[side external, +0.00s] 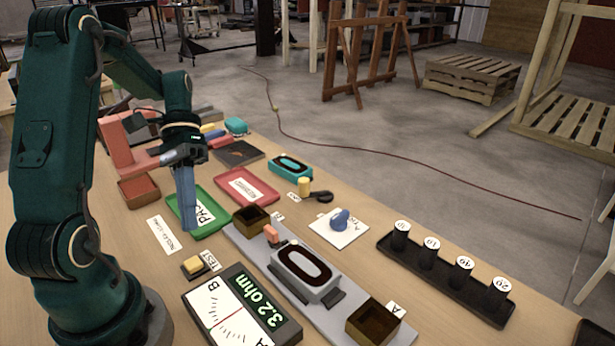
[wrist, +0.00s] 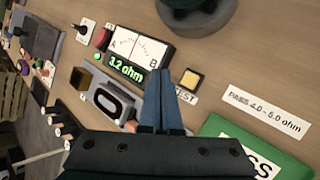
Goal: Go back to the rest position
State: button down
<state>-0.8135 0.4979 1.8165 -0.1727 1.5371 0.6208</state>
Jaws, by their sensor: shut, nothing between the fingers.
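My gripper (side external: 189,226) points down over the table, its two blue fingers together and empty. The meter also shows in the side view (side external: 285,334), with a lit 3.2 ohm readout. A grey unit with a dark oval ring (side external: 318,292) sits on the grey base plate.
A yellow TEST button (side external: 193,265) and a PASS label card (side external: 163,236) lie near my arm. A red tray (side external: 272,196), a teal unit (side external: 308,178), a blue knob (side external: 340,219) and a black rack (side external: 430,278) of labelled cylinders stand farther off.

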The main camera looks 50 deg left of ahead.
jog(key=d+r+m+t+y, duration=0.3)
jog(key=d+r+t+y, duration=0.3)
jog(key=d+t, duration=0.3)
jog(key=shift+s+d+t+y, duration=0.2)
jog(key=shift+d+t+y, duration=0.1)
jog(key=shift+d+y, duration=0.3)
jog(key=c, duration=1.5)
grip_release()
jog(key=shift+a+r, duration=0.1)
jog(key=shift+c, duration=0.2)
